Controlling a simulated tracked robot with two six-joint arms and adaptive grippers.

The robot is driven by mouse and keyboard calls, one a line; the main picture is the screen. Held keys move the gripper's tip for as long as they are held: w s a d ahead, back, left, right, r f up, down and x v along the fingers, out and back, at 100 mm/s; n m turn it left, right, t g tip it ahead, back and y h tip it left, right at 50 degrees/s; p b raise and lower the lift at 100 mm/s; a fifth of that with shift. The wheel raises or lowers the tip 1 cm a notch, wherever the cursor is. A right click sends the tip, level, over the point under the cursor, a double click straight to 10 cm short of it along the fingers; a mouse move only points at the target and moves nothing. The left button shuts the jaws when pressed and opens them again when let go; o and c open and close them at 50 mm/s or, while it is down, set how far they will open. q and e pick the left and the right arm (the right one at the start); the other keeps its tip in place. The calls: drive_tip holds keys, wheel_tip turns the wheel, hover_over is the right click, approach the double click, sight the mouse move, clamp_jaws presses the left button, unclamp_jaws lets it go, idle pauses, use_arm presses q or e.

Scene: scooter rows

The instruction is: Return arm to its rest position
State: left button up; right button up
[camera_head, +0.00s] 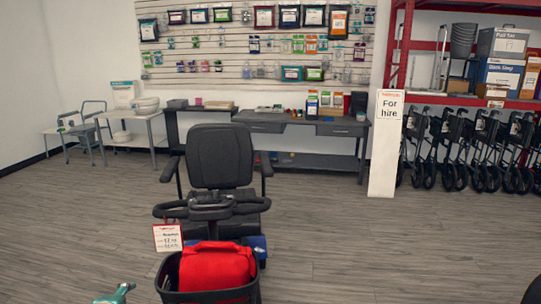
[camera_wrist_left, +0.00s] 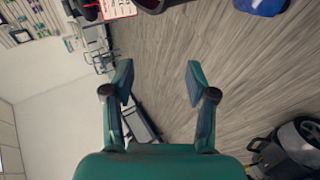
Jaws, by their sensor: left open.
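My left gripper (camera_wrist_left: 159,66) is open and empty in the left wrist view, its two teal fingers spread apart with floor showing between them. In the head view only a small teal part of it (camera_head: 116,293) shows at the bottom edge, left of the scooter's basket and apart from it. The scooter (camera_head: 220,158) stands upright in the middle. A red bag (camera_head: 217,266) sits in its black front basket (camera_head: 171,281). My right gripper is not in view.
A price card (camera_head: 168,238) hangs by the handlebar, close to my left gripper. Behind stand a desk (camera_head: 267,125), a "For hire" post (camera_head: 385,145) and a row of folded walkers (camera_head: 470,150). Grey floor (camera_head: 80,220) is clear at left and right.

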use_arm(q)
drive_tip(key=s+d+f+m+g+h+p, duration=0.25)
drive_tip(key=s+d+f, duration=0.25)
drive_tip(key=d+f, duration=0.3)
drive_tip(key=s+d+f+m+g+h+p, duration=0.2)
drive_tip(key=s+d+f+m+g+p, duration=0.15)
drive_tip(key=d+f, duration=0.4)
drive_tip(key=s+d+f+m+g+h+p, duration=0.1)
drive_tip(key=s+d+f+m+g, duration=0.1)
drive_tip(key=s+m, duration=0.4)
drive_tip(key=s+d+f+m+g+h+p, duration=0.1)
drive_tip(key=s+d+f+m, duration=0.3)
drive_tip(key=s, duration=0.5)
drive_tip(key=shift+s+d+f+m+g, duration=0.2)
drive_tip(key=shift+d+m+g, duration=0.3)
drive_tip(key=shift+d+m, duration=0.65)
drive_tip(key=shift+d, duration=0.1)
